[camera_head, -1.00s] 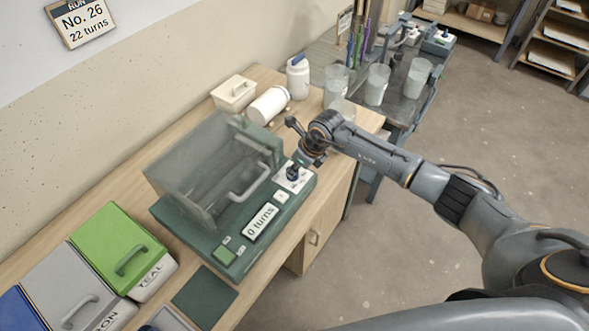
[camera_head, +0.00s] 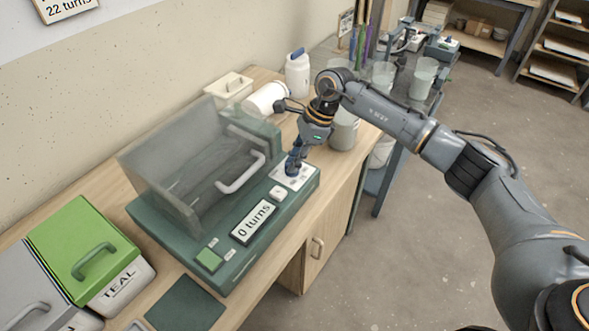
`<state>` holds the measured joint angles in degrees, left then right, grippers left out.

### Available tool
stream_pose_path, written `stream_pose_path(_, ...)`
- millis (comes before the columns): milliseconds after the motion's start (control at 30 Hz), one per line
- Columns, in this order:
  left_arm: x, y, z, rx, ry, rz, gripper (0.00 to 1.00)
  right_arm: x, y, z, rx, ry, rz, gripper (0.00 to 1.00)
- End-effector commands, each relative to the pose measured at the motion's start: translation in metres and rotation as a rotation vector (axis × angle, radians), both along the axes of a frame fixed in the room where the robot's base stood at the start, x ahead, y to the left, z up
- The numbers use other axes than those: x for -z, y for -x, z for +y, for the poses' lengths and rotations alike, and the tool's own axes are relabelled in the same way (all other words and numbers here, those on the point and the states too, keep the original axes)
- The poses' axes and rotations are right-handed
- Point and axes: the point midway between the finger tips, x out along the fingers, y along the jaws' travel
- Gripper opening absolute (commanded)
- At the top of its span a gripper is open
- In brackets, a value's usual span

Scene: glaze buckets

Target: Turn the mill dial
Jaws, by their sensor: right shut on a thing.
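The mill (camera_head: 222,262) is a dark green machine on the wooden bench, with a clear hood and a white handle (camera_head: 241,173). Its display (camera_head: 253,222) reads "0 turns". The dial's white plate (camera_head: 301,178) is at the machine's right end. My right gripper (camera_head: 292,170) points down at this plate and is shut on the dial, which is mostly hidden by the fingers. My left gripper is not in view.
A green TEAL bin (camera_head: 75,238) and a dark mat (camera_head: 186,304) are at the near left. Open floor lies right of the bench.

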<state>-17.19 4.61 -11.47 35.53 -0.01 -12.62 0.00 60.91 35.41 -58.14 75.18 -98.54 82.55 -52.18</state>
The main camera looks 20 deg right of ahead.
Motion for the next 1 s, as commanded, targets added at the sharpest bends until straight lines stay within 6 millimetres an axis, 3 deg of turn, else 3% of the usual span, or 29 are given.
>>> stream_pose_path(200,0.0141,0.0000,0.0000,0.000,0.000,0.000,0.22,0.0010,-0.0013,0.0000,-0.068,0.000,-0.002,0.00)
stream_pose_path(733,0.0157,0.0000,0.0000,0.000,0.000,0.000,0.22,-0.0009,-0.0010,0.0000,-0.091,0.000,-0.002,0.00)
stream_pose_path(767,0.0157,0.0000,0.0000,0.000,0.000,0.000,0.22,-0.0009,-0.0010,0.0000,-0.091,0.000,-0.002,0.17)
stream_pose_path(867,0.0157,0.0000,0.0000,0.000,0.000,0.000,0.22,-0.0008,-0.0009,-0.0001,-0.092,0.000,-0.001,0.36)
stream_pose_path(1000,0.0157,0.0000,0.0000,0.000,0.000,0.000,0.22,-0.0005,-0.0008,-0.0001,-0.091,0.000,-0.001,0.36)
